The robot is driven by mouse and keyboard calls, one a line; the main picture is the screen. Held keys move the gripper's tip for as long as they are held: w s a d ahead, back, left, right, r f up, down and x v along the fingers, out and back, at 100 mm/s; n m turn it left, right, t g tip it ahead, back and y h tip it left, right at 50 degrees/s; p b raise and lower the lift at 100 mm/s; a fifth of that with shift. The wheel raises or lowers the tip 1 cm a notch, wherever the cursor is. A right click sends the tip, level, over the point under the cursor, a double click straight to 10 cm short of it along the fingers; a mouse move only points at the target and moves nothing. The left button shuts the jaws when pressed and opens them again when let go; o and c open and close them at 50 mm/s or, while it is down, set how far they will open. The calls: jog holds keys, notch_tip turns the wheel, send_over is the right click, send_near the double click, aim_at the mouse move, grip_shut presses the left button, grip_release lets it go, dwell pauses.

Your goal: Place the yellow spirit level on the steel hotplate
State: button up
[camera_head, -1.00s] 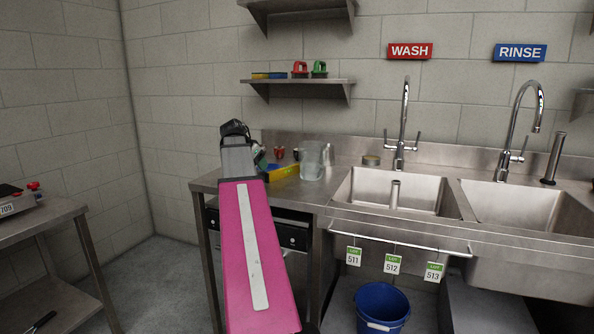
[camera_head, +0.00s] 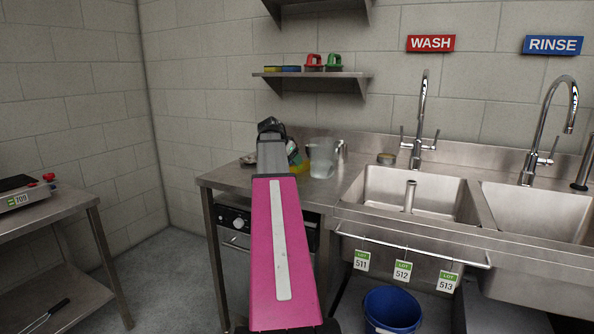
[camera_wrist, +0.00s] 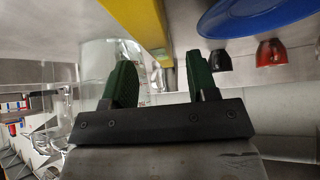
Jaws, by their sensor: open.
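The yellow spirit level (camera_wrist: 145,22) shows in the wrist view as a yellow bar, partly cut off by the top edge. In the head view only a bit of yellow (camera_head: 299,168) shows on the steel counter beside my gripper; my arm hides the rest. My gripper (camera_wrist: 158,80) is open with its green fingers apart. The bar appears in line with the gap, but I cannot tell whether it lies between the fingers. A steel appliance (camera_head: 22,198) with a dark top and red knobs, likely the hotplate, stands on the left table, partly out of frame.
A clear jug (camera_head: 322,158) stands close right of my gripper. A blue round dish (camera_wrist: 255,15) and small red and dark cups (camera_wrist: 271,53) show in the wrist view. The sinks (camera_head: 415,190) are right. Floor is open between the counter and left table (camera_head: 70,203).

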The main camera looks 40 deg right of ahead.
jog(key=x, duration=0.4)
jog(key=shift+f, duration=0.2)
grip_shut()
jog(key=shift+r, duration=0.15)
jog(key=shift+r, duration=0.5)
jog(key=r, duration=0.2)
jog(key=a+r, duration=0.1)
jog(key=shift+w+a+r, duration=0.1)
jog(key=shift+r, duration=0.25)
jog(key=w+a+r, duration=0.1)
jog(key=a+r, duration=0.5)
jog(key=a, duration=0.4)
jog(key=shift+w+r, duration=0.15)
jog(key=shift+w, duration=0.25)
